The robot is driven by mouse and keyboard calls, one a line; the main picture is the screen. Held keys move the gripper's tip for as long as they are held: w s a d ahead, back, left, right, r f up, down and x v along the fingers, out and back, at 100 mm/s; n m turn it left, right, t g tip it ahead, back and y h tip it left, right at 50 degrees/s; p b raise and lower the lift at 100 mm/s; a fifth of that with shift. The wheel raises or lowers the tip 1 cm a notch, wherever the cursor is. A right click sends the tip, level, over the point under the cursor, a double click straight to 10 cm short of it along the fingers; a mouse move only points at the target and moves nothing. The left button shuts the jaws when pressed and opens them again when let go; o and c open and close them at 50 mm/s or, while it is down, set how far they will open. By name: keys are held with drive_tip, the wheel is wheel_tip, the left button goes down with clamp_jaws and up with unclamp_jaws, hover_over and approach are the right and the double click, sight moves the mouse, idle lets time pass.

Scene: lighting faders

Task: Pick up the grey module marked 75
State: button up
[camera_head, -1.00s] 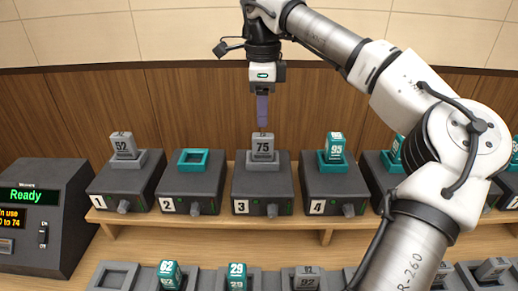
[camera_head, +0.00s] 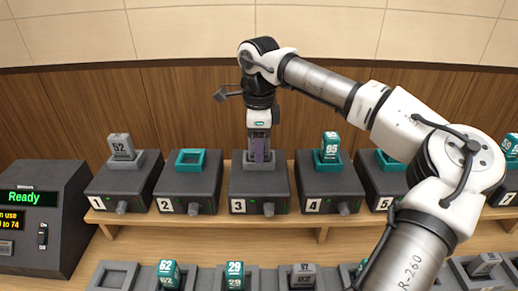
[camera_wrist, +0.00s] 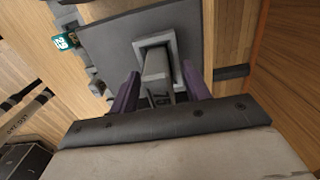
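The grey module marked 75 stands in the grey socket (camera_head: 281,165) of unit 3 (camera_head: 276,187). In the head view my gripper (camera_head: 259,155) is down in front of it and hides its number. In the wrist view the grey module (camera_wrist: 155,72) sits in its square socket (camera_wrist: 178,43), between the two purple fingers of my gripper (camera_wrist: 160,90). The fingers are apart, one on each side, and a narrow gap seems to show between each finger and the module. The number is not readable in the wrist view.
Unit 1 holds a grey module marked 52 (camera_head: 121,147); unit 4 holds a teal module marked 95 (camera_head: 330,146). Unit 2 has an empty teal socket (camera_head: 191,160). A display box (camera_head: 35,220) reads Ready at left. More modules stand in the front row, including teal 29 (camera_head: 235,271).

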clamp_jaws()
drive_tip(key=shift+r, duration=0.1)
